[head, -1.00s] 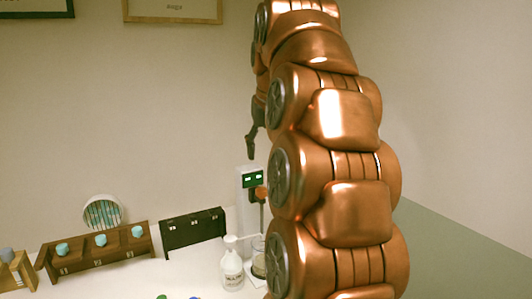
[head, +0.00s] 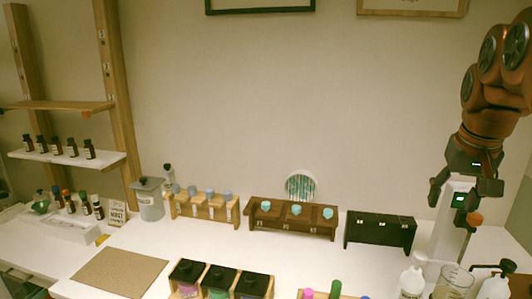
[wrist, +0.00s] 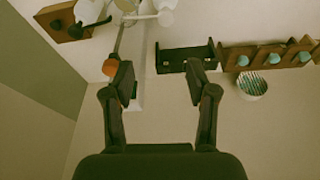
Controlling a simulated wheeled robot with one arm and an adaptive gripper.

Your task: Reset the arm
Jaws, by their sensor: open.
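My gripper (head: 465,193) hangs from my copper arm at the right of the head view, fingers pointing down, beside the white post (head: 451,240) with a small green display. In the wrist view my gripper (wrist: 161,80) has its two dark fingers wide apart with nothing between them. The post's lower part shows behind the fingers there, and I cannot tell its distance from them.
A black rack (head: 380,232), a brown rack with blue-capped bottles (head: 291,218) and a light wooden rack (head: 204,207) line the back. Dark-topped boxes (head: 219,281) stand in front. A white bottle (head: 412,282) and a glass beaker (head: 455,282) are below my gripper. A tan mat (head: 119,272) lies left.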

